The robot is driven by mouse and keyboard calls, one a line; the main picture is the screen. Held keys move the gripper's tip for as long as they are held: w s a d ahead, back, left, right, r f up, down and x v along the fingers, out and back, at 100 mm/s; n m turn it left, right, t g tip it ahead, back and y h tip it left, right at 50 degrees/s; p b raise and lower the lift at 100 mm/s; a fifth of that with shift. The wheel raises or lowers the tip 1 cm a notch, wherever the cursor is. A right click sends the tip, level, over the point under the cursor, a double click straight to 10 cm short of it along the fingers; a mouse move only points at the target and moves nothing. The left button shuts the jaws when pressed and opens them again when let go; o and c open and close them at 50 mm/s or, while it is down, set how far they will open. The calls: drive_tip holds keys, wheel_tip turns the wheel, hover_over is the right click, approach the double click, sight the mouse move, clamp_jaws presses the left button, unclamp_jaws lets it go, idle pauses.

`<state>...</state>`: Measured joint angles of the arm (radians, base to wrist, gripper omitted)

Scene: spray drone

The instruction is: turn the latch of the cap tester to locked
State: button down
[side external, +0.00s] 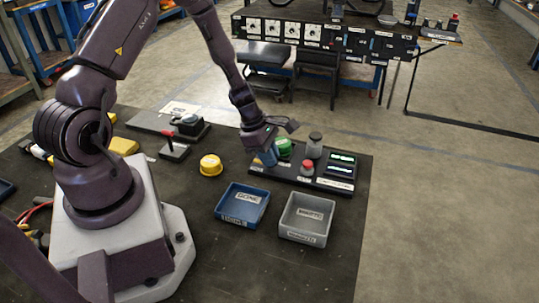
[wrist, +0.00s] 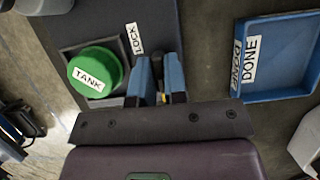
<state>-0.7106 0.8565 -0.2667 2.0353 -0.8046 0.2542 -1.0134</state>
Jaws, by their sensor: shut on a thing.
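The cap tester (side external: 285,178) is a dark panel at the right of the bench. A green cap (side external: 284,147) sits on it; it reads TANK in the wrist view (wrist: 95,71). A LOCK label (wrist: 134,38) lies on the panel beside the cap. My gripper (side external: 268,157) is down at the panel beside the green cap. In the wrist view its blue fingers (wrist: 160,78) are closed around a narrow dark part, the latch, right by the LOCK label. The fingers hide most of the latch, and its angle cannot be told.
A blue DONE tray (side external: 223,212) and a grey tray (side external: 286,224) stand in front of the tester. A yellow cap (side external: 210,165) lies to its left. A red button (side external: 308,167), a grey cylinder (side external: 314,146) and lit displays (side external: 342,158) are on the tester's right part.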

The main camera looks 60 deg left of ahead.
drive_tip(key=m+g, duration=0.1)
drive_tip(key=m, duration=0.3)
drive_tip(key=shift+h, duration=0.3)
drive_tip(key=m+g, duration=0.2)
drive_tip(key=m, duration=0.2)
drive_tip(key=shift+w+a+m, duration=0.1)
drive_tip(key=shift+m, duration=0.2)
drive_tip(key=m+g, duration=0.2)
drive_tip(key=m, duration=0.2)
drive_tip(key=shift+m, duration=0.3)
drive_tip(key=shift+w+m+g+y, duration=0.1)
drive_tip(key=shift+m+g+y, duration=0.45)
drive_tip(key=shift+m, duration=1.65)
drive_tip(key=shift+g, duration=0.25)
drive_tip(key=c, duration=1.2)
unclamp_jaws()
drive_tip(key=shift+o, duration=0.2)
drive_tip(key=shift+r, duration=0.15)
